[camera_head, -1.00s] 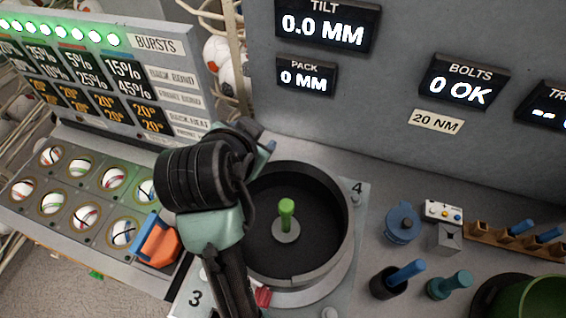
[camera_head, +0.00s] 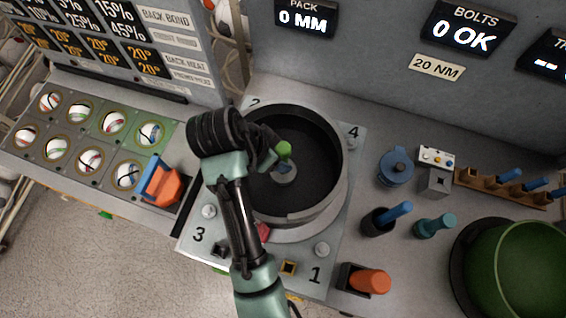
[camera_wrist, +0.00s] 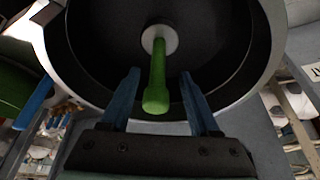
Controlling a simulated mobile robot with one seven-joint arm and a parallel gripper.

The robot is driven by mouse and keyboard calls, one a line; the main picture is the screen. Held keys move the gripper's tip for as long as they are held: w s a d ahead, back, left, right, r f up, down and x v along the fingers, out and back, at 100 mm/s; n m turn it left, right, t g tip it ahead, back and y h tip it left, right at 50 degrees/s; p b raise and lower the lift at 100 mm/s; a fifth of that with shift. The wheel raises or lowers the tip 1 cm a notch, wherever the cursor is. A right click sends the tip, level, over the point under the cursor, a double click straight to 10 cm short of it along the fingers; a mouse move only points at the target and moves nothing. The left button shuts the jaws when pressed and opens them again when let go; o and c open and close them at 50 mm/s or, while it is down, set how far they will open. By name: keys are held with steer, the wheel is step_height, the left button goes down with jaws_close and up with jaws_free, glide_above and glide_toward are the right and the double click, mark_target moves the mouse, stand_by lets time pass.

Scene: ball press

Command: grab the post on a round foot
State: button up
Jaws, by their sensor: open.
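The green post on a round grey foot stands upright inside the dark round pan (camera_head: 310,125). In the head view the post's green top (camera_head: 284,149) shows beside my gripper (camera_head: 276,160), and the grey foot (camera_head: 286,176) lies below it. In the wrist view the green post (camera_wrist: 156,85) reaches up from its foot (camera_wrist: 160,38) toward the camera. My gripper (camera_wrist: 160,88) is open, its two blue fingers on either side of the post's upper part. Gaps show between the post and both fingers.
The pan's raised rim (camera_head: 342,160) surrounds the post. To its right stand a blue lidded pot (camera_head: 396,168), a dark cup with a blue handle (camera_head: 380,221) and a green bowl (camera_head: 525,270). A tray of balls (camera_head: 88,140) lies left.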

steer(key=shift+s+p+x, duration=0.2)
steer(key=shift+p+x, duration=0.65)
steer(key=shift+x, duration=1.7)
jaws_close()
